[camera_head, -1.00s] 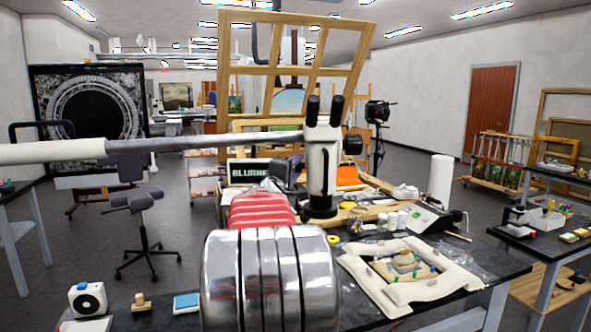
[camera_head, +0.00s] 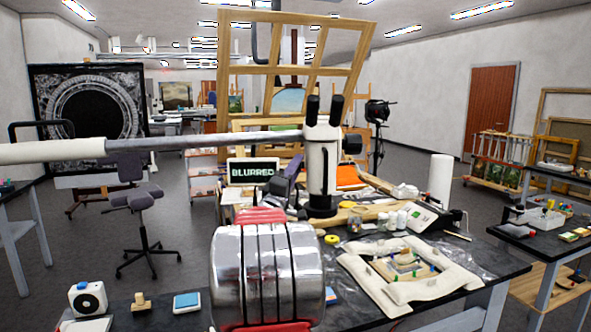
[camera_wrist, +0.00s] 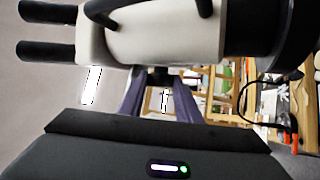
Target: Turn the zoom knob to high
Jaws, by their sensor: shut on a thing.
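The microscope (camera_head: 322,165) stands upright on the bench, with a white body, two black eyepieces and a long boom to the left. A black knob (camera_head: 352,144) sticks out on its right side. My gripper (camera_head: 291,178) is at the microscope's left side, partly hidden by my arm. In the wrist view, the purple-grey fingers of my gripper (camera_wrist: 160,82) close on a small dark knob (camera_wrist: 160,74) beside the white microscope body (camera_wrist: 150,35). The fingers hide most of that knob. No zoom marking is readable.
A sign (camera_head: 253,172) behind reads "BLURRED". A large screen (camera_head: 90,108) at left shows a pale ring around a black disc. Jars (camera_head: 392,220), a white device (camera_head: 428,218) and a padded frame with a fragment (camera_head: 405,270) crowd the bench right of my arm.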

